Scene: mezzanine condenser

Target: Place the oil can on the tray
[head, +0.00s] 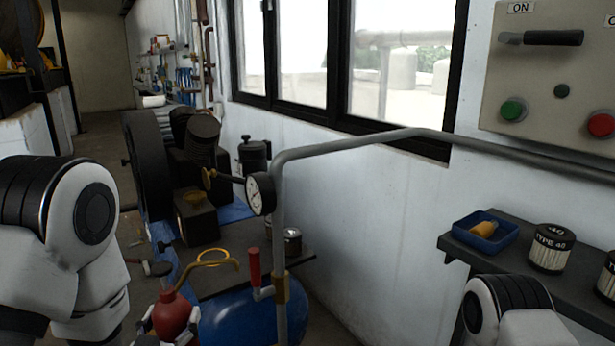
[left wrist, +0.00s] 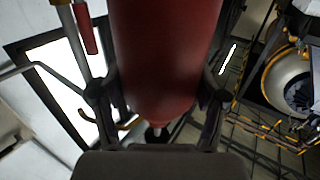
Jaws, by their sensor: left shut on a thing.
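The red body (left wrist: 165,50) fills the middle of the left wrist view between the two fingers (left wrist: 160,95). A small blue tray (head: 481,244) sits on the dark wall shelf at the right, well apart from the can. An orange-yellow object (head: 485,229) lies in the tray. My right gripper is out of view; only part of that arm shows.
A grey pipe (head: 279,180) with a red-handled valve (head: 254,268) stands between can and shelf, bending right along the wall. A labelled tin (head: 552,248) stands right of the tray. A blue tank (head: 240,318) is below.

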